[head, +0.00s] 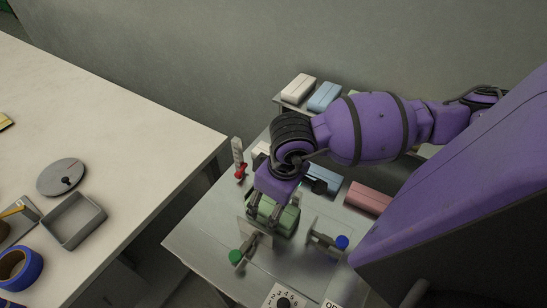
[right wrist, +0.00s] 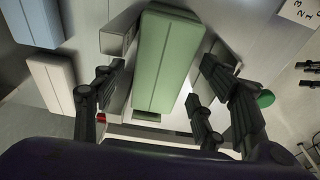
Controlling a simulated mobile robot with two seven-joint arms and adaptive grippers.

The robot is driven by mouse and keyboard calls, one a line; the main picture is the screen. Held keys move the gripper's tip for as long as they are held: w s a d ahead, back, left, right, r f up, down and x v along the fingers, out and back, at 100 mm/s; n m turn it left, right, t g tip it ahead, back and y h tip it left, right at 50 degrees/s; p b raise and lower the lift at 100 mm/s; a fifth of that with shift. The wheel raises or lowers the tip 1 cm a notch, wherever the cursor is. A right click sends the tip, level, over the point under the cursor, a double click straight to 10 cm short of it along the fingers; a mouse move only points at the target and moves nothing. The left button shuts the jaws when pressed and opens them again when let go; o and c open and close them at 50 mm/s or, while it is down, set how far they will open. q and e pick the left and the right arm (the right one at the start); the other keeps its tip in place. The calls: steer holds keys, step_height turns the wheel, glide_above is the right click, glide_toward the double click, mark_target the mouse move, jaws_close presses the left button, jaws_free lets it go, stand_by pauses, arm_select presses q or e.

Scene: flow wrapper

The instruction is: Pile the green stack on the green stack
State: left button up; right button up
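A green stack (head: 286,219) lies on the metal table of the machine, under my right gripper (head: 262,215). In the right wrist view the green stack (right wrist: 167,62) is a long block with a lengthwise seam, between the fingers of my right gripper (right wrist: 163,95). The fingers stand apart, with gaps to its sides. A sliver of green (head: 353,94) shows at the back beside a blue stack, mostly hidden by my right arm; I cannot tell its full shape. My left gripper is not in view.
White (head: 299,88) and blue (head: 325,97) stacks stand at the back. Another blue stack (head: 322,180) and a pink stack (head: 368,198) lie nearer. Green (head: 235,257) and blue (head: 342,242) knobs flank the green stack. A pale worktable (head: 130,150) is at left.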

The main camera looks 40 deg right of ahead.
step_height(320, 180, up, 12)
steer(key=s, duration=0.1)
steer(key=shift+s+d, duration=0.3)
steer(key=shift+s, duration=0.05)
stand_by(0.7)
